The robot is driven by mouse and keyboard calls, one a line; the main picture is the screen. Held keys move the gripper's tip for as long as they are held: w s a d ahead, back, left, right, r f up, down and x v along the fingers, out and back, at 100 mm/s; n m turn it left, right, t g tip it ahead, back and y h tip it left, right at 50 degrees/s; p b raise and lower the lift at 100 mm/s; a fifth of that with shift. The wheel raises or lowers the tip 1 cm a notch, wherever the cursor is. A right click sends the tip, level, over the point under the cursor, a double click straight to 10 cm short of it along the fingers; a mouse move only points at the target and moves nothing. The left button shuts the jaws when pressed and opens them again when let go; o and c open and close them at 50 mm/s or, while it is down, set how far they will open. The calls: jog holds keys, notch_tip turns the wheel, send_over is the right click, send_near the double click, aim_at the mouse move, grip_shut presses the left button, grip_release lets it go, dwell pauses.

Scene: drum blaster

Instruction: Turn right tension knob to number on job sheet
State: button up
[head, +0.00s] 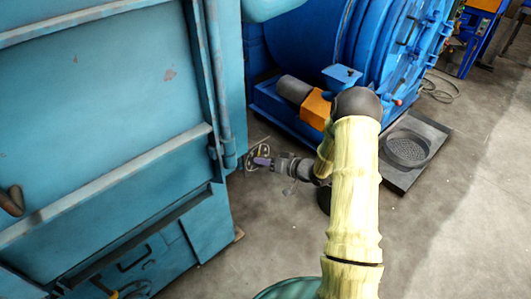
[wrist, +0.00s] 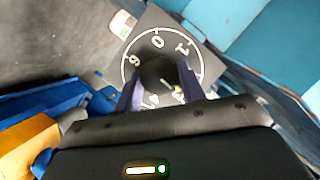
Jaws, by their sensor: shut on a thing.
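In the wrist view, a dark round knob (wrist: 154,73) sits at the middle of a grey square dial plate (wrist: 150,20) with a white ring and white digits. A 0 and a 1 show along the top of the ring. Other digits are tilted, or partly hidden by my fingers. My gripper (wrist: 158,80) has its two purple fingers on either side of the knob and is shut on it. A small pale mark shows near the knob's lower right; its exact reading is unclear. In the head view my gripper (head: 262,162) is beside the teal cabinet's edge. I see no job sheet.
The large teal cabinet (head: 110,100) fills the left of the head view, close to my gripper. A blue drum machine (head: 310,45) with an orange part (head: 316,108) stands behind my arm. A dark floor tray (head: 432,135) lies at right; the concrete floor is clear around it.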

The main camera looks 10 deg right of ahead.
jog(key=m+t+y, duration=0.1)
jog(key=m+t, duration=0.1)
jog(key=m, duration=0.5)
jog(key=f+m+t+y+b, duration=0.1)
jog(key=m+t, duration=0.1)
jog(key=m, duration=0.5)
jog(key=m+t+y, duration=0.1)
jog(key=m+y, duration=0.1)
jog(key=m, duration=0.6)
jog(key=shift+f+t+b, duration=0.25)
jog(key=shift+t+b, duration=0.05)
jog(key=shift+t, duration=0.1)
jog(key=o, duration=1)
jog(key=shift+c, duration=0.2)
jog(key=shift+r, duration=0.1)
